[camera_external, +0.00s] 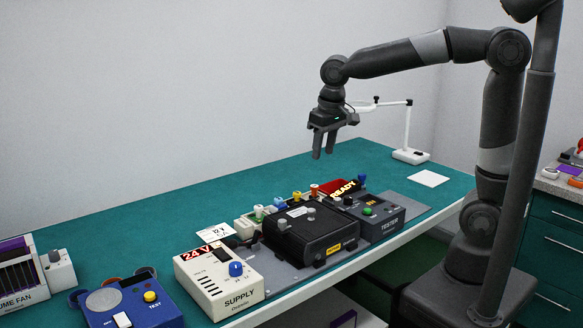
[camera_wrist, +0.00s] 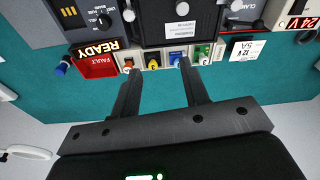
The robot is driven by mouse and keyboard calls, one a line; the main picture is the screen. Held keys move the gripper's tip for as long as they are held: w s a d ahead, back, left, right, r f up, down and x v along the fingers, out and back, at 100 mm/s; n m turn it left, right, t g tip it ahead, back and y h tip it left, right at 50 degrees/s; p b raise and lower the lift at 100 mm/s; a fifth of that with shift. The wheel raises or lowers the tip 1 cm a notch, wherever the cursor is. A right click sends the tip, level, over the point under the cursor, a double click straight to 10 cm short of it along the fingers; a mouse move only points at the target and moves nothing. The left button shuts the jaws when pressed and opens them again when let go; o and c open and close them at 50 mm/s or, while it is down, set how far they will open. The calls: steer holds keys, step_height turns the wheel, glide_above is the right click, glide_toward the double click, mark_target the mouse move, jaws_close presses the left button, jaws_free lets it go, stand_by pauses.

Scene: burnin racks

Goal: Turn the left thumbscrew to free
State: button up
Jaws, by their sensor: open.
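I cannot tell for sure which of these is the left thumbscrew. My gripper (camera_external: 323,156) is open and empty, pointing down well above the bench behind the box. Its two fingers (camera_wrist: 160,68) are apart in the wrist view.
Colored plugs (camera_external: 279,203) line the box's back. The tester (camera_external: 382,214) stands right of the box, the 24 V supply (camera_external: 220,280) left. A red READY/FAULT display (camera_external: 338,188) stands behind. A white lamp (camera_external: 408,135) stands at the back right. Bench behind the plugs is clear.

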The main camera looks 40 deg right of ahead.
steer(key=g, duration=0.2)
glide_toward(282, 220)
steer(key=shift+n, duration=0.4)
steer(key=f, duration=0.8)
steer(key=shift+s+a+f, duration=0.2)
steer(key=shift+f, duration=0.05)
steer(key=shift+c, duration=0.5)
jaws_close()
